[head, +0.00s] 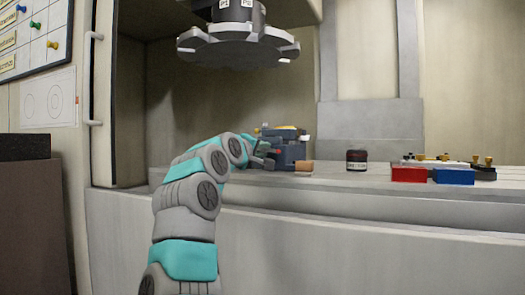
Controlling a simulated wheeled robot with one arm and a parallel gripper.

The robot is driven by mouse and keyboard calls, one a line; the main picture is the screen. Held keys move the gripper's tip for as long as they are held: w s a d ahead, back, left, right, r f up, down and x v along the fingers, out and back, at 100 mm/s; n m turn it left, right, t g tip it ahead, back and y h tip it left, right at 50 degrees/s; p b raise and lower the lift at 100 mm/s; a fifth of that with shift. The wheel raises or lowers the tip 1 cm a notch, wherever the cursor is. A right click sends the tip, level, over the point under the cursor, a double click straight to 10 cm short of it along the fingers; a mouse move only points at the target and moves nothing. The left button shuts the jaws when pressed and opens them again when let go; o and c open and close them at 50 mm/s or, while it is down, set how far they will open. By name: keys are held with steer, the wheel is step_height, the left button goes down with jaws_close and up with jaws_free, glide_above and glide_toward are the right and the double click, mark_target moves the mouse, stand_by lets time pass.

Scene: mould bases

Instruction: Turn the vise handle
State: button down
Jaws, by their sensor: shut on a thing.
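The vise (290,151) is a dark blue-grey block on the machine table, near the middle of the head view. My gripper (269,156) is at its left side, reaching in from the left. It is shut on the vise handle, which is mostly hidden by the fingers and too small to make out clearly. A small red spot shows beside the fingertips. The angle of the handle cannot be told.
A dark jar (356,160) stands further right, then a red block (409,174) and a blue block (451,176). A grey tool carousel (238,45) hangs above. The table between vise and jar is clear.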

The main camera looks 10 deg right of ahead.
steer(key=shift+m, duration=2.3)
steer(key=c, duration=0.8)
jaws_free()
steer(key=shift+o, duration=0.2)
steer(key=shift+s, duration=0.1)
steer(key=v, duration=0.7)
steer(key=shift+s+a, duration=0.25)
